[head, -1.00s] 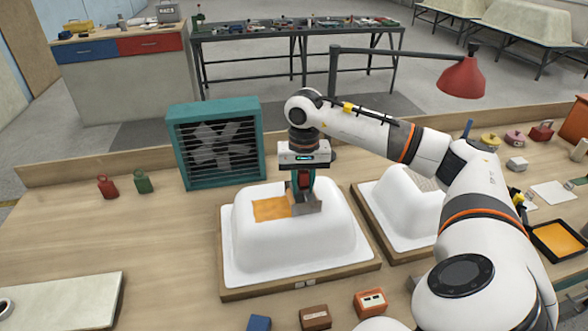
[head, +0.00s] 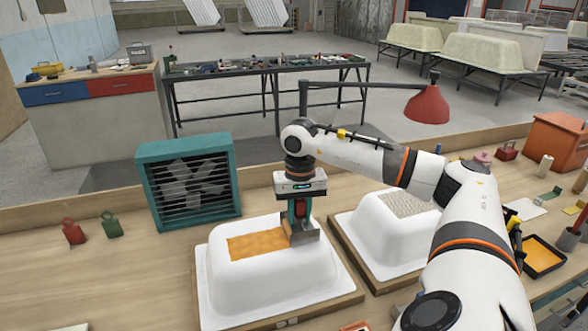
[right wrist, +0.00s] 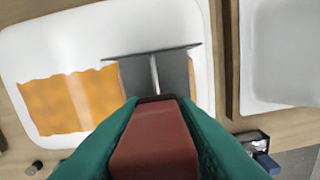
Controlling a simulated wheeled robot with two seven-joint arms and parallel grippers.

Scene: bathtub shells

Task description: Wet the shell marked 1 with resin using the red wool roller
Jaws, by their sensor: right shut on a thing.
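My right gripper (head: 300,212) is shut on the red handle (right wrist: 155,142) of a tool, between teal fingers in the right wrist view. The tool's grey lower part (head: 302,236) is down at the top of the left white shell (head: 270,279); it also shows in the right wrist view (right wrist: 172,75). I cannot make out any wool. An orange wet patch (head: 256,244) covers the shell's top left of the tool, with a ragged edge. The tag on the board's front is too small to read. My left gripper is out of view.
A second white shell (head: 374,238) with a grey speckled patch stands close on the right. A black tray of orange resin (head: 531,270) lies at the far right. A teal fan (head: 188,185) stands behind the left shell. A red lamp (head: 428,104) hangs behind my arm.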

